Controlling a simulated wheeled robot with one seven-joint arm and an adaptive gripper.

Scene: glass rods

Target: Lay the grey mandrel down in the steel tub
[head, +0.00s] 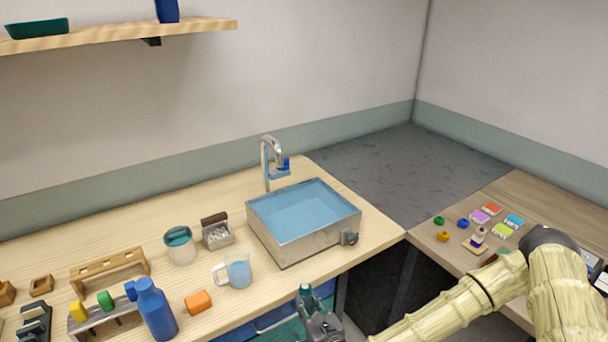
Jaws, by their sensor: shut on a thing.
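The steel tub (310,245) stands on the wooden counter below the tap, with blue water in it and a knob on its front right side. My gripper (308,298) is in front of the counter edge, nearer the camera than the tub and apart from it. It is shut on a slim thing that I take for the grey mandrel, mostly hidden by the fingers. A small teal patch shows at the fingertips; I cannot tell what it belongs to. No other grey mandrel is clear in view.
A tap (268,160) rises behind the tub. A jug (236,270), an orange block (198,302), a blue bottle (156,310), a jar (180,247) and a rack (110,270) stand left of the tub. Small coloured pieces lie on the right-hand table (535,200).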

